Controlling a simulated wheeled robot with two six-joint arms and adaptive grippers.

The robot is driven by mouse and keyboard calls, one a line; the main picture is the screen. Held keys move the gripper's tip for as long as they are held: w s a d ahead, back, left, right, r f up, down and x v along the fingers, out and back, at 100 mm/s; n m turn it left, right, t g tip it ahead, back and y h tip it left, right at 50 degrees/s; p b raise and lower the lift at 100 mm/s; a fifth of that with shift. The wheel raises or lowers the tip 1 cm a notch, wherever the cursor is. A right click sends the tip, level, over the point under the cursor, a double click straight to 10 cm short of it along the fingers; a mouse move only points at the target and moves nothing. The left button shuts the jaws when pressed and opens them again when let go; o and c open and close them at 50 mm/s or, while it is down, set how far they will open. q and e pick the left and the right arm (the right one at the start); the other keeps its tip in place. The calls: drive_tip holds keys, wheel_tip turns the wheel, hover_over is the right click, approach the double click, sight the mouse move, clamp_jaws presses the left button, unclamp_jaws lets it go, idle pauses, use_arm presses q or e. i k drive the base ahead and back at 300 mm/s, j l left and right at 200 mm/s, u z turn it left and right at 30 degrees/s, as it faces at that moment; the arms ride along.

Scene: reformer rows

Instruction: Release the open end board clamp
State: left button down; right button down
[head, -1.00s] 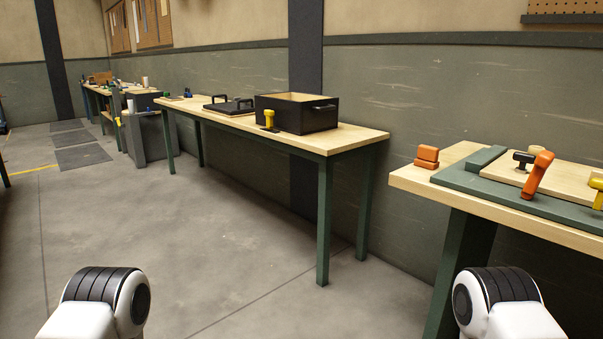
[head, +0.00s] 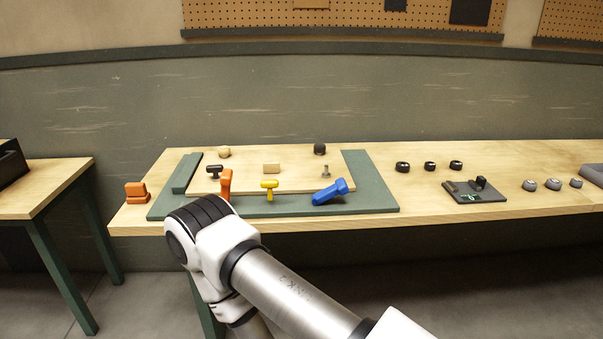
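A pale wooden board (head: 245,185) lies on a green base (head: 375,190) on the bench. Along its front edge stand an orange clamp handle (head: 226,184), upright, a yellow T-shaped handle (head: 269,186) and a blue handle (head: 330,192) that leans over to one side. A black T-shaped knob (head: 214,170) sits at the board's left. I cannot tell from here which clamp is open. Neither of my grippers is in view; one of my arms crosses the lower middle, in front of the bench's front edge.
A green block (head: 186,173) edges the base. An orange block (head: 137,192) lies at the bench's left end. A dark tray (head: 476,192) and several black and grey knobs lie to the right. Another table (head: 40,190) stands left, with a floor gap between.

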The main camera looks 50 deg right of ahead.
sight(340, 187)
drive_tip(key=z, duration=1.9)
